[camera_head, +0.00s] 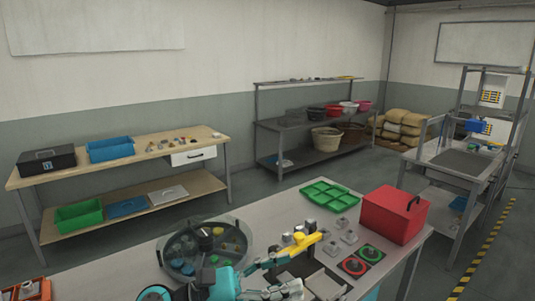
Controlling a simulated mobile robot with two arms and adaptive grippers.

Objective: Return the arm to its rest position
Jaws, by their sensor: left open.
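My left arm, teal and white, comes in at the bottom of the head view over the front of the grey worktable (395,245). My left gripper (287,272) is open over the table, to the right of a round dark-rimmed tank (166,258). I see nothing held between its fingers. A yellow and black object (303,244) lies just beyond the gripper; whether they touch is unclear. My right gripper does not show.
An orange bin (30,289) is at the lower left. Benches and shelves stand behind, with open floor between.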

